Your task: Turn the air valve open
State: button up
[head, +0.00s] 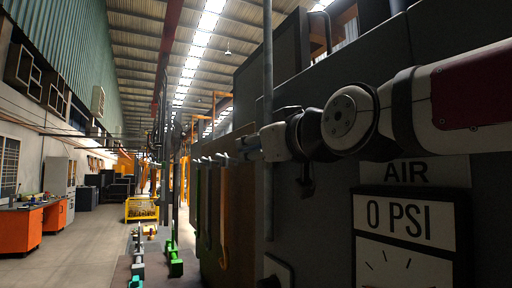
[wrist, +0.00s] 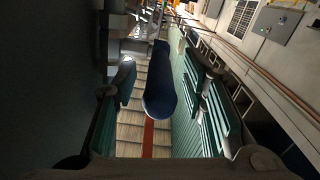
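A dark blue rounded bar (wrist: 162,95), which looks like the valve's handle, lies between the two fingers of my gripper (wrist: 159,72) in the wrist view. The fingers stand apart with gaps visible on both sides of the bar, so my gripper is open. In the head view my arm reaches in from the right, and my gripper (head: 258,145) is at its far end, by a vertical pipe. The valve is not clearly seen there; my arm may hide it. A gauge panel (head: 460,238) below an AIR sign (head: 406,172) reads 0 PSI.
The dark cabinet wall (head: 310,225) stands close along the right. The vertical pipe (head: 268,60) runs beside my gripper. Orange benches (head: 22,231) stand at the far left, and green equipment (head: 176,260) is on the floor near the cabinet. The aisle floor (head: 85,255) is open.

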grip_shut()
